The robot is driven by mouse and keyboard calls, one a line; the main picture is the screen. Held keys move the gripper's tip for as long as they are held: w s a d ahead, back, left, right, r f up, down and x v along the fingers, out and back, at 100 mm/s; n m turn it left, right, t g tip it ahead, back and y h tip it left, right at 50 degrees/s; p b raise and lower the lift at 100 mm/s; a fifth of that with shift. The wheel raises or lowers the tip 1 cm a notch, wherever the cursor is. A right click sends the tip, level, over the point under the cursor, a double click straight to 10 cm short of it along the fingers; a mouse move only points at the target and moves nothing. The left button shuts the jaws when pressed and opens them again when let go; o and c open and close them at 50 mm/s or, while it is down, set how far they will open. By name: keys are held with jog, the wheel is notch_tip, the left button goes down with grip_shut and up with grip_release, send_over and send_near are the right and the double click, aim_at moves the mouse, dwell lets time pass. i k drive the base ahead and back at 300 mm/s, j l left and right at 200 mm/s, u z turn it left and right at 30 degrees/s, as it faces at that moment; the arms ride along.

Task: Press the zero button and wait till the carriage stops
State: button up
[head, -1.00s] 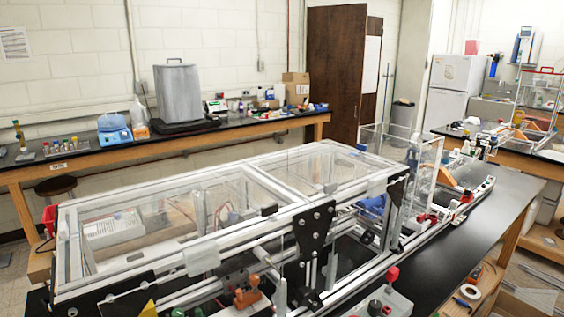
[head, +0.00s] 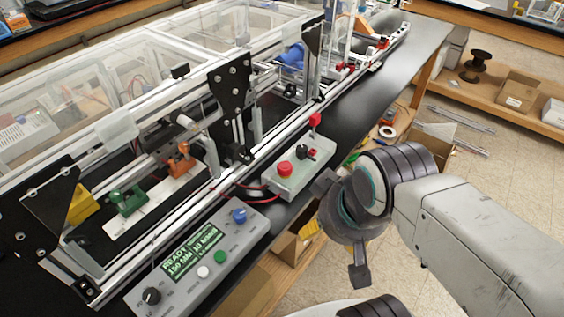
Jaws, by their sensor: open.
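A grey control box (head: 180,284) lies at the near table edge, left of my gripper. Its green screen (head: 192,252) reads READY, 150 MM and, less clearly, 10 MM/S. Beside the screen are a white button (head: 203,271) and a green button (head: 220,256); a blue knob (head: 239,215) and a black knob (head: 152,295) sit at its ends. The small labels are not legible, so I cannot tell which is zero. The carriage is not clearly identifiable in the extrusion frame (head: 160,235). My gripper (head: 342,230) is open and empty, right of the box and apart from it.
A second box (head: 300,178) with a red button (head: 285,168) and a black switch stands farther along the table edge, close to my gripper. Orange (head: 181,161) and green (head: 129,201) clamps sit inside the frame.

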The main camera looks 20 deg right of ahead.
aim_at(203, 273)
jog(key=j+u, duration=0.35)
jog(key=k+j+u, duration=0.1)
jog(key=j+u, duration=0.25)
jog(key=l, duration=0.15)
